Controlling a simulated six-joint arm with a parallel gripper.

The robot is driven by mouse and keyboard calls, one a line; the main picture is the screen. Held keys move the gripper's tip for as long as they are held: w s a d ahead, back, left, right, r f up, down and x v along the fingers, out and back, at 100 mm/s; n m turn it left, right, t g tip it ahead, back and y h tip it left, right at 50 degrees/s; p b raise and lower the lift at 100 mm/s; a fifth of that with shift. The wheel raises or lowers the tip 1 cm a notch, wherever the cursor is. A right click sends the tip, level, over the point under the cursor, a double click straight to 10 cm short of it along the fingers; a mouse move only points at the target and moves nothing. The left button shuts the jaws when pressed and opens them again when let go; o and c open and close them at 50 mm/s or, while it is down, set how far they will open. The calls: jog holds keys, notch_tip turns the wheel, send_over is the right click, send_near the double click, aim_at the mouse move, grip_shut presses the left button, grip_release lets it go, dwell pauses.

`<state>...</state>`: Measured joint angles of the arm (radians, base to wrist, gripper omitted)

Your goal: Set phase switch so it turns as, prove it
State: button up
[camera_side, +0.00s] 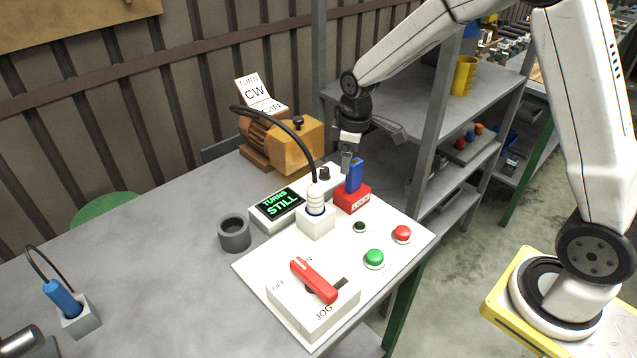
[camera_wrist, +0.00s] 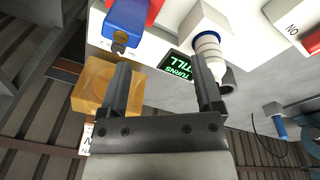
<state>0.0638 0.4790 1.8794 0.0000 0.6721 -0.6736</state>
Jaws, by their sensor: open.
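A small black knob (camera_side: 324,173) stands on a white box at the panel's back; I take it for the phase switch, but its setting is too small to read. My gripper (camera_side: 346,160) is open and empty, just above and right of it. In the wrist view, a dark knob (camera_wrist: 118,48) shows by the left fingertip of my gripper (camera_wrist: 163,76); I cannot tell whether they touch. The display (camera_side: 278,206) reads "TURNS STILL".
A blue key (camera_side: 354,175) stands upright in a red lock block (camera_side: 352,197). A white plug (camera_side: 315,199) with a black cable rises beside the display. Green (camera_side: 374,257) and red (camera_side: 402,232) buttons and a red switch handle (camera_side: 313,280) are in front.

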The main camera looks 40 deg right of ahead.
aim_at(325, 169)
jog(key=w+d+f+n, duration=0.1)
jog(key=w+n, duration=0.1)
jog(key=w, duration=0.1)
jog(key=w+d+f+n, duration=0.1)
jog(key=w, duration=0.2)
jog(key=w+d+f+n+g, duration=0.1)
jog(key=w+f+n, duration=0.1)
jog(key=w, duration=0.2)
jog(key=shift+w+d+f+n, duration=0.1)
jog(key=shift+d+n, duration=0.2)
jog(key=shift+w+d+f+n, duration=0.25)
jog(key=shift+w+f+n, duration=0.05)
jog(key=shift+w+n, duration=0.2)
jog(key=shift+f, duration=0.1)
jog(key=shift+f, duration=3.8)
grip_shut()
